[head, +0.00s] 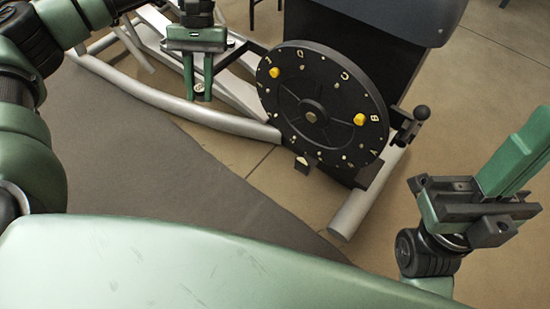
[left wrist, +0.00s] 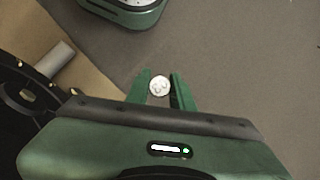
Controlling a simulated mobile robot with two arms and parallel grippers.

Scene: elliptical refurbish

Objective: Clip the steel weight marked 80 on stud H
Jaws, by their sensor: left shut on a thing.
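My left gripper (head: 199,97) hangs fingers down to the left of the black disc. In the left wrist view the gripper (left wrist: 161,92) is shut on a small round steel weight (left wrist: 159,86); the marking on its face is too small to read surely. The black disc (head: 318,85) faces the head camera, with pale letters and small studs around its rim. I cannot make out which mark is H. Two yellow pieces (head: 274,72) (head: 360,119) sit on the disc's face. My right gripper (head: 475,208) is at the right, away from the disc; its finger gap is unclear.
A dark housing (head: 350,30) stands behind the disc. A black-knobbed handle (head: 421,113) sticks out at the disc's right. Silver frame tubes (head: 175,103) run left of and below the disc. A grey mat (head: 140,165) covers the floor at left, with open tan floor beyond.

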